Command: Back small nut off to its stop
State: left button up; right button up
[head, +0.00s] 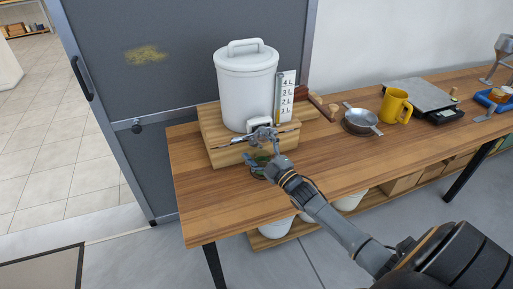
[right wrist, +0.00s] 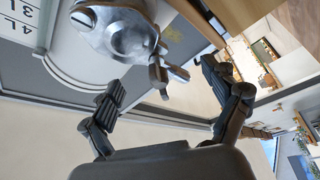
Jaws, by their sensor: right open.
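A grey metal honey gate (right wrist: 120,35) fills the upper left of the right wrist view. Small metal knobs and a stem (right wrist: 160,75) stick out from its right side. I cannot tell surely which piece is the small nut. My right gripper (right wrist: 165,88) is open, its dark fingers spread to either side of these parts, with no contact visible. In the head view my right gripper (head: 264,138) is at the front of the white lidded tank (head: 246,85) and covers most of the gate. My left gripper is not in view.
The tank stands on a wooden block (head: 222,155) on the table (head: 200,205). A greenish round vessel (head: 257,168) sits below the gate. A metal bowl (head: 358,122), yellow mug (head: 396,106) and scale (head: 420,95) stand to the right. The front right tabletop is clear.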

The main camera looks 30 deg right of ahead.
aim_at(253, 145)
dwell(0.3)
jog(key=shift+s+a+p, duration=0.15)
jog(key=shift+s+p, duration=0.3)
jog(key=s+p, duration=0.2)
jog(key=s, duration=0.1)
jog(key=shift+s+a+r, duration=0.1)
jog(key=shift+s+a, duration=0.1)
jog(key=shift+a, duration=0.2)
jog(key=s, duration=0.1)
jog(key=s+p, duration=0.1)
jog(key=shift+s+a, duration=0.3)
